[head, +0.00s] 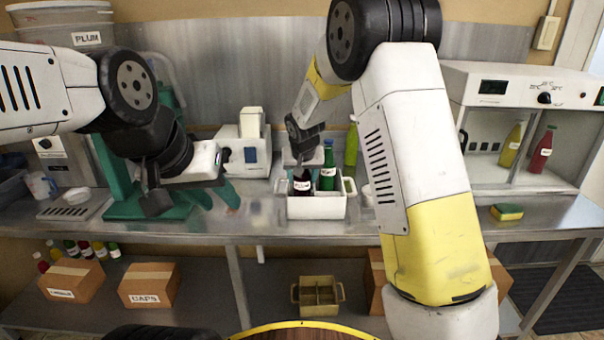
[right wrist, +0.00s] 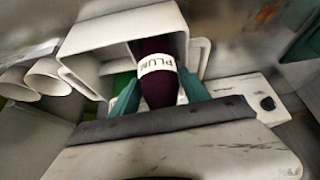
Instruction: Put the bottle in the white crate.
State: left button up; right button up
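The dark purple bottle with a white PLUM label (right wrist: 158,80) is between the teal fingers of my right gripper (right wrist: 160,92), which appear to touch it on both sides. In the head view the bottle (head: 302,183) is at the left part of the white crate (head: 317,208), its lower part hidden by the front wall. My right gripper (head: 303,166) is above the crate. Whether the bottle rests on the crate's floor is hidden. A green bottle (head: 328,170) stands in the crate beside it. My left gripper (head: 216,194) is open and empty over the bench at left.
A teal stand (head: 120,180) is at left and a white device (head: 243,155) behind. Another green bottle (head: 351,146) stands behind the crate. A white cabinet at right holds a yellow bottle (head: 512,146) and a red bottle (head: 541,150). A sponge (head: 507,212) lies at the right front.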

jog(key=o, duration=0.4)
jog(key=shift+o, duration=0.2)
jog(key=v, duration=1.2)
jog(key=s+d+r, duration=0.4)
jog(key=s+d, duration=0.3)
jog(key=s+d+r+y, duration=0.1)
jog(key=s+d, duration=0.2)
jog(key=s, duration=0.8)
jog(key=s+d+r, duration=0.1)
jog(key=s+d, duration=0.2)
jog(key=s, duration=0.9)
jog(key=shift+d+y, duration=0.4)
